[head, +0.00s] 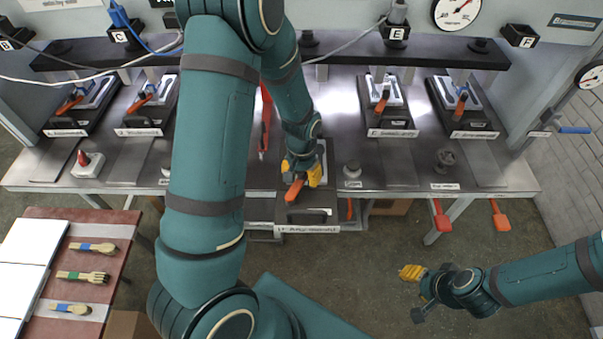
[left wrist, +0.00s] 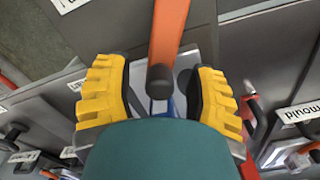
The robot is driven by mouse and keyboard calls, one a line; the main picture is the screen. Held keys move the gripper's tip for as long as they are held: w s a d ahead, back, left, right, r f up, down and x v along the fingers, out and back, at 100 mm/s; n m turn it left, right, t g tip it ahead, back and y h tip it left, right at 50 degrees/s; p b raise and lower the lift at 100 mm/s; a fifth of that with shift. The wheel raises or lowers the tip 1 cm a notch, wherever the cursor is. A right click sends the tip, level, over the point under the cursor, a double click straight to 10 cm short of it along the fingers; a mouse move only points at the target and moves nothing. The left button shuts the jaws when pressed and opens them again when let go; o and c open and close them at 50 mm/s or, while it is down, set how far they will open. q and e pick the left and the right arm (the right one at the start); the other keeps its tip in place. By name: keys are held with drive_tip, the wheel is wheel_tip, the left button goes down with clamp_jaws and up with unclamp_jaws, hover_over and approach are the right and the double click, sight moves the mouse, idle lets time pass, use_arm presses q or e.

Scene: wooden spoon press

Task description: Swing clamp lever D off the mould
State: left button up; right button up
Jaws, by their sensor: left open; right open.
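The orange clamp lever (head: 294,190) lies over the middle mould (head: 322,214), at the front of the steel bench. Its place between the C and E signs fits D, but no D sign is visible. My left gripper (head: 303,173) is over this clamp, its yellow fingers spread. In the left wrist view, the orange lever (left wrist: 169,32) with its dark round end (left wrist: 160,79) shows between the open fingers, with a gap on each side. Part of the clamp is hidden by my gripper. My right gripper (head: 415,292) is open and empty, low over the floor in front of the bench.
Other moulds with orange levers stand at the back left (head: 139,121) and back right (head: 390,121). A small round fitting (head: 352,170) is right of the middle mould.

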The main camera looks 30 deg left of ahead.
use_arm(q)
clamp_jaws()
drive_tip(key=d+m, duration=0.1)
drive_tip(key=m, duration=0.1)
drive_tip(key=d+m+b, duration=0.1)
drive_tip(key=m, duration=0.1)
drive_tip(key=shift+s+d, duration=0.1)
drive_tip(key=shift+s, duration=0.1)
drive_tip(key=m, duration=0.1)
drive_tip(key=d+m, duration=0.1)
drive_tip(key=shift+s+d+m+b, duration=0.2)
drive_tip(key=shift+s+m+b, duration=0.1)
drive_tip(key=shift+m+b, duration=0.1)
drive_tip(key=m, duration=0.1)
drive_tip(key=s+d+m, duration=0.1)
drive_tip(key=m, duration=0.1)
drive_tip(key=shift+s+d, duration=0.1)
drive_tip(key=shift+d, duration=0.1)
drive_tip(key=shift+s+d+m+b, duration=0.2)
drive_tip(key=shift+s+m, duration=0.1)
drive_tip(key=shift+m, duration=0.35)
drive_tip(key=shift+s+d+m+b, duration=0.2)
drive_tip(key=shift+s+m, duration=0.05)
drive_tip(key=shift+m, duration=0.4)
